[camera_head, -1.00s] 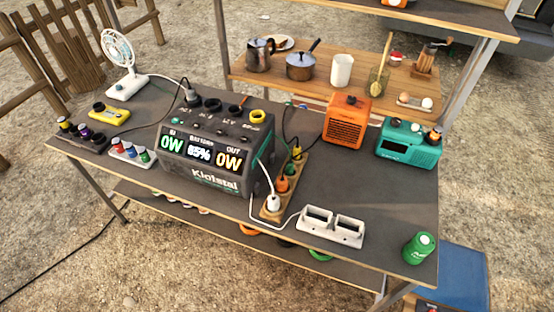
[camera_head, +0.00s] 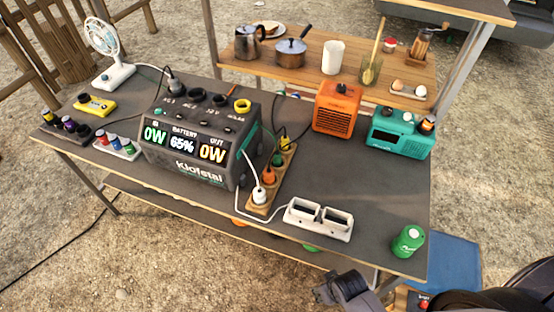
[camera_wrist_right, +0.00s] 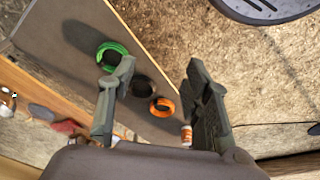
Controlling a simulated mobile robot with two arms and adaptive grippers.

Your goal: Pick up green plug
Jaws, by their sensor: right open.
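A small green plug (camera_head: 277,160) shows among other plugs on the wooden power strip (camera_head: 259,210) on the table. It sits between the orange plug (camera_head: 268,174) and the yellow plug (camera_head: 284,143). My right gripper (camera_head: 338,287) is low in the head view, in front of the table's front edge and well away from the green plug. In the right wrist view my right gripper (camera_wrist_right: 160,75) is open with nothing between its fingers. The green plug does not show in that view. My left gripper is not in view.
A power station (camera_head: 195,140) stands left of the strip, and a white double socket block (camera_head: 318,218) right of it. A green can (camera_head: 408,241) stands at the right corner. Green (camera_wrist_right: 112,50) and orange rings (camera_wrist_right: 162,107) lie below in the wrist view.

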